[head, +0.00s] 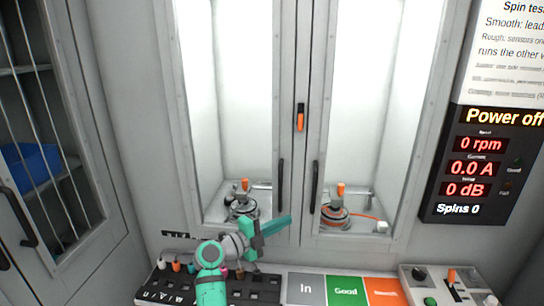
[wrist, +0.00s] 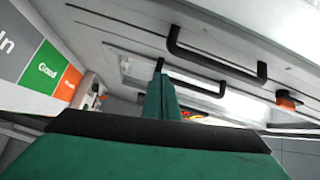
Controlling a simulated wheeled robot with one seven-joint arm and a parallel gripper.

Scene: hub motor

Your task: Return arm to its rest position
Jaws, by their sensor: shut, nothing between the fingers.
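My gripper (head: 287,220) is teal and shut, with nothing held. In the head view it points right, in front of the lower part of the glass cabinet, near the base of its middle post. In the wrist view its fingers (wrist: 161,98) are together, pointing toward the dark door handles (wrist: 215,60). My teal and grey arm comes up from the bottom of the head view and hides part of the slotted rack (head: 265,292).
Two cabinet doors appear closed, with an orange latch (head: 300,118) between them. Motor fixtures stand inside left (head: 240,209) and right (head: 335,217). In, Good and orange panels (head: 345,290) lie in front. A control box (head: 447,287) is at right. The display (head: 482,165) reads Power off.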

